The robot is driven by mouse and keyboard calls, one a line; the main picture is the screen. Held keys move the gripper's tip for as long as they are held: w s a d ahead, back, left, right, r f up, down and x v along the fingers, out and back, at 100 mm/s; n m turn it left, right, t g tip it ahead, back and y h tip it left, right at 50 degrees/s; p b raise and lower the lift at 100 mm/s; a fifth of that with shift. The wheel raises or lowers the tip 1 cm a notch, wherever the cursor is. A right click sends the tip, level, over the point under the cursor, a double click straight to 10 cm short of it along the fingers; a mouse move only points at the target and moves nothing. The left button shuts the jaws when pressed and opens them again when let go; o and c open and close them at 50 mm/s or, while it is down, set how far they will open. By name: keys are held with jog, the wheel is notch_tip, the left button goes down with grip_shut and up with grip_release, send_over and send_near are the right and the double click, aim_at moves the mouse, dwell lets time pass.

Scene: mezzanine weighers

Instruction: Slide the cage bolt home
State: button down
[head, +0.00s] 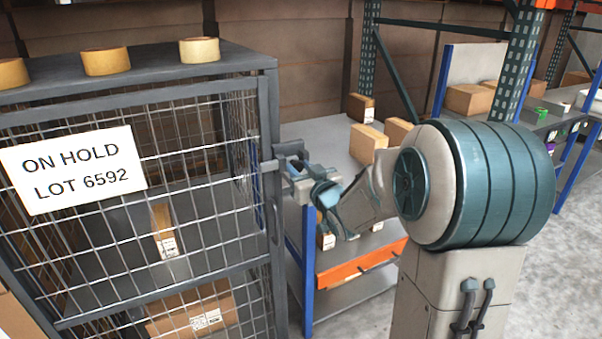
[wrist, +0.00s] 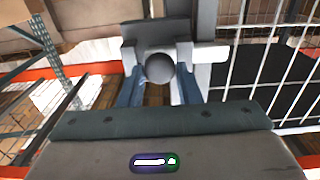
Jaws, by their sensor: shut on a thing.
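The wire mesh cage (head: 150,185) stands at the left with its door frame upright and a sign reading ON HOLD LOT 6592 (head: 73,169) on the mesh. The cage bolt (head: 288,157) sits at the right edge of the cage front. In the wrist view the bolt's round grey knob (wrist: 159,68) shows between my fingers. My gripper (head: 303,180) is shut on the knob, and it also shows in the wrist view (wrist: 158,92). My fingers hide part of the bolt, and I cannot tell how far it reaches into its keeper.
Several tape rolls (head: 199,50) stand on the cage top. Boxes (head: 166,230) lie inside the cage. A shelf bench with an orange beam (head: 360,263) and several cartons (head: 368,144) is close behind my gripper. Open floor (head: 540,290) shows at the right.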

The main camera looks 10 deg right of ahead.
jog(key=shift+a, duration=0.25)
jog(key=c, duration=1.3)
grip_release()
jog(key=shift+o, duration=1.2)
jog(key=shift+s+a, duration=0.1)
jog(key=shift+a, duration=0.05)
jog(key=shift+d, duration=0.2)
jog(key=shift+s+d, duration=0.1)
jog(key=shift+s, duration=0.1)
jog(key=b+v, duration=0.1)
jog(key=v, duration=1.2)
jog(key=shift+s+b, duration=0.15)
jog(key=shift+b, duration=0.25)
jog(key=shift+r, duration=0.1)
